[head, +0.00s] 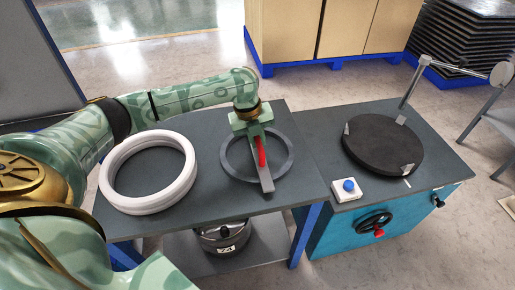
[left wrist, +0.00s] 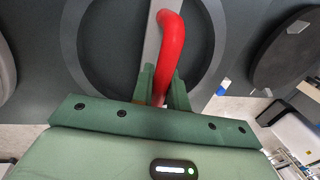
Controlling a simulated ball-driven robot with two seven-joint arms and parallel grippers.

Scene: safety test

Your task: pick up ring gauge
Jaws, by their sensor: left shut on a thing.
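The ring gauge (head: 267,183) is a dark grey ring with a light grey bar across it and a red handle (head: 262,152) on the bar. It is flat over the right part of the dark grey table; I cannot tell whether it touches the top. My left gripper (head: 257,137) comes down from above and is shut on the red handle. In the left wrist view the red handle (left wrist: 170,28) rises between the fingers (left wrist: 162,88), with the bar and the ring behind it. My right gripper is not in view.
White rings (head: 115,193) lie stacked on the table's left part. To the right, a teal machine (head: 335,235) carries a black disc (head: 382,143) with an arm, and a white box with a blue button (head: 348,186). A metal pot (head: 222,240) stands on the lower shelf.

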